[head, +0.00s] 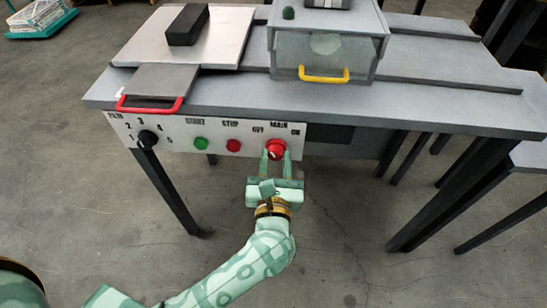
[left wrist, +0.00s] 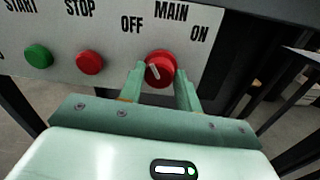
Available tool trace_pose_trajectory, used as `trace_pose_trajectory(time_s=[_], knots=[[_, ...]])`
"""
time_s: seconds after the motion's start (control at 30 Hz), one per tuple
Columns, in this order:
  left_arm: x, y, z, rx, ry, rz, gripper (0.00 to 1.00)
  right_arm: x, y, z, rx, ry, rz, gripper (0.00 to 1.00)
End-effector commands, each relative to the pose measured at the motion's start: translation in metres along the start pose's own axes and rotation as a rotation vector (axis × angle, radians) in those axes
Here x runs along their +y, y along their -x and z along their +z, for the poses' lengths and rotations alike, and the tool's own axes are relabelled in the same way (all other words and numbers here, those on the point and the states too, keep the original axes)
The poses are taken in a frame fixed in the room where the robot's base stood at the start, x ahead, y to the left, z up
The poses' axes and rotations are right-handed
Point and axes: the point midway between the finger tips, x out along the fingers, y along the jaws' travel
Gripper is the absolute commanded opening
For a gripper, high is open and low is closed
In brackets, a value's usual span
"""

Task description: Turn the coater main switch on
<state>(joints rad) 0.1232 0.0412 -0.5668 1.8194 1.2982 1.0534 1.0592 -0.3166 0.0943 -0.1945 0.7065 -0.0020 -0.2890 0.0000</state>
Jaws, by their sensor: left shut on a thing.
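The main switch is a red round knob (head: 276,149) on the white front panel (head: 180,133), under the label MAIN with OFF to its left and ON to its right. It also shows in the left wrist view (left wrist: 160,68), where its white pointer line tilts up and to the left, toward the OFF side. My left gripper (head: 276,158) is at the panel with one finger on each side of the knob, shut on it. In the left wrist view both fingers (left wrist: 160,82) flank the knob. My right gripper is not in view.
A green START button (head: 201,144) and a red STOP button (head: 233,146) sit left of the knob. A black film dial (head: 147,138) is farther left. The grey table (head: 420,115) overhangs the panel. A clear-fronted box with a yellow handle (head: 324,76) stands above.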

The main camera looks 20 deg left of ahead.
Motion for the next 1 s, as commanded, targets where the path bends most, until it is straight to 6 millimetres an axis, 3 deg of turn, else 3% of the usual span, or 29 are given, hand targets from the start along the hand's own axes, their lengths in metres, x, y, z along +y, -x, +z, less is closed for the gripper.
trace_pose_trajectory(time_s=[0.27, 1.0], knots=[[0.0, 0.0, 0.004, -0.017, -0.263, -0.003, 0.11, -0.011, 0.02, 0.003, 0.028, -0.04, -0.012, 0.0], [-0.001, 0.0, 0.001, -0.056, -0.958, -0.009, 0.11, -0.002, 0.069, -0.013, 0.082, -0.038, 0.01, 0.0]])
